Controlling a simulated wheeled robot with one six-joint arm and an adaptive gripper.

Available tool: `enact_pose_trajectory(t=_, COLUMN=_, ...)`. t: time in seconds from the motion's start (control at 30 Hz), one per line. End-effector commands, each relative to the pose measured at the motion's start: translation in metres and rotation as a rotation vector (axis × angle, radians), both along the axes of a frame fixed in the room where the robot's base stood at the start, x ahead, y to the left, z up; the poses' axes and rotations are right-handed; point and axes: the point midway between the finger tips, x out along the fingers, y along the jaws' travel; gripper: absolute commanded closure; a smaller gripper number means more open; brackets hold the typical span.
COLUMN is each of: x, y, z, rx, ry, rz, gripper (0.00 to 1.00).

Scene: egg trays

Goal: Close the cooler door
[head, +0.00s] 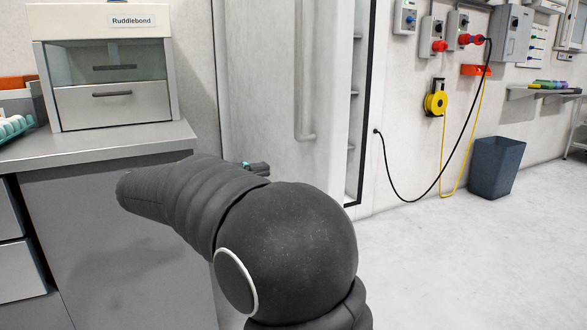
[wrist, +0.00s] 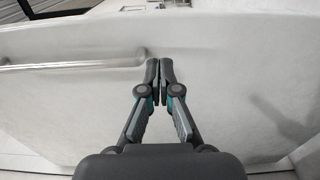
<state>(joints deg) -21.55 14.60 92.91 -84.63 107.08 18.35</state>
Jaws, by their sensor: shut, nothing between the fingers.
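The white cooler door (head: 262,90) stands in the middle of the head view, with a vertical bar handle (head: 305,75). It is ajar: a strip of the cooler's inside with shelf edges (head: 352,95) and a dark border shows to its right. In the wrist view the door (wrist: 225,100) fills most of the picture and its handle (wrist: 75,62) runs in from the left. My gripper (wrist: 160,65) is shut and empty, its tips over the door face just right of the handle's end. I cannot tell whether they touch the door. In the head view my arm mostly hides the gripper (head: 257,168).
A grey counter (head: 100,148) with a Ruddlebond cabinet (head: 110,75) stands at the left. Sockets, a hanging black cable (head: 447,165) and a yellow reel (head: 435,102) are on the right wall. A bin (head: 496,167) stands there. The floor at right is clear.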

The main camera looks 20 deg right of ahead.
Motion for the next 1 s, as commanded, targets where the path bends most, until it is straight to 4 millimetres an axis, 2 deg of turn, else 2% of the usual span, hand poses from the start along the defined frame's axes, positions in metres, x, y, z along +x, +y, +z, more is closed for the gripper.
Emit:
enact_pose_trajectory(t=0.17, x=0.0, y=-0.024, z=0.0, rx=0.001, ry=-0.001, rz=-0.005, gripper=1.0)
enact_pose_trajectory(t=0.6, x=0.005, y=-0.105, z=0.0, rx=0.002, ry=0.001, rz=-0.004, gripper=1.0)
enact_pose_trajectory(t=0.8, x=0.007, y=-0.128, z=0.0, rx=0.003, ry=0.002, rz=-0.002, gripper=1.0)
enact_pose_trajectory(t=1.0, x=0.008, y=-0.136, z=0.0, rx=0.003, ry=0.002, rz=0.0, gripper=1.0)
